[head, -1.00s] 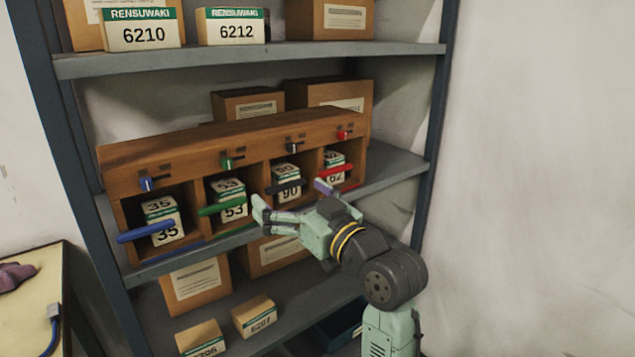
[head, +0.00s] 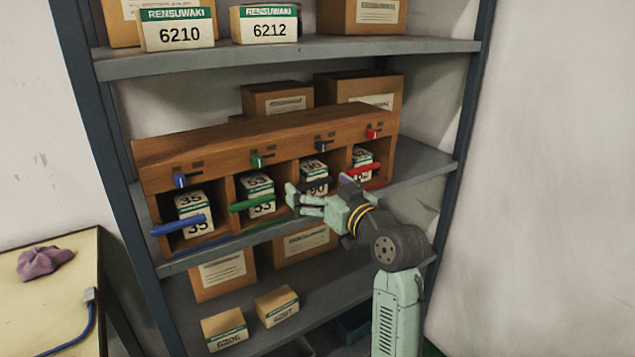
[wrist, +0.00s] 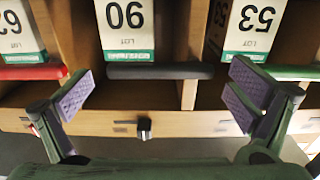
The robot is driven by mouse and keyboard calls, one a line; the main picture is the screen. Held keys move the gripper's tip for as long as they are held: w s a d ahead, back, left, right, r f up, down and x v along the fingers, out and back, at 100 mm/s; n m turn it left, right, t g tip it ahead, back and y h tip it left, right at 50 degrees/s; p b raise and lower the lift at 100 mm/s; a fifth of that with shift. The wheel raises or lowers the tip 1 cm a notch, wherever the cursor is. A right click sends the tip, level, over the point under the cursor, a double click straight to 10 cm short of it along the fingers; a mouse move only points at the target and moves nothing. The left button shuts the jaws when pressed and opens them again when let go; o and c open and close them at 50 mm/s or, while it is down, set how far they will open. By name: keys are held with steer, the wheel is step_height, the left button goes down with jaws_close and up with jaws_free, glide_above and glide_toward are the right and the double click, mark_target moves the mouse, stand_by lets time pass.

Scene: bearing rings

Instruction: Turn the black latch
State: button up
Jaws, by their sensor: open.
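The black latch (head: 322,145) is a small knob on the wooden front board above the third bay from the left; it seems to point down. The upside-down wrist view shows it too (wrist: 144,127), low and left of centre between my fingers. A black bar (wrist: 160,71) crosses that bay in front of a box marked 90 (wrist: 126,25). My gripper (head: 319,187) is open and empty before this bay, its fingers spread to either side of the black bar.
Blue (head: 180,181), green (head: 257,161) and red (head: 372,133) latches sit along the same board. Blue (head: 178,225), green (head: 251,202) and red (head: 364,169) bars cross the other bays. Boxes stand on the shelves above and below. A table (head: 50,300) is at left.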

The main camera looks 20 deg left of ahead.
steer(key=shift+c, duration=0.5)
steer(key=c, duration=1.6)
steer(key=shift+o, duration=0.2)
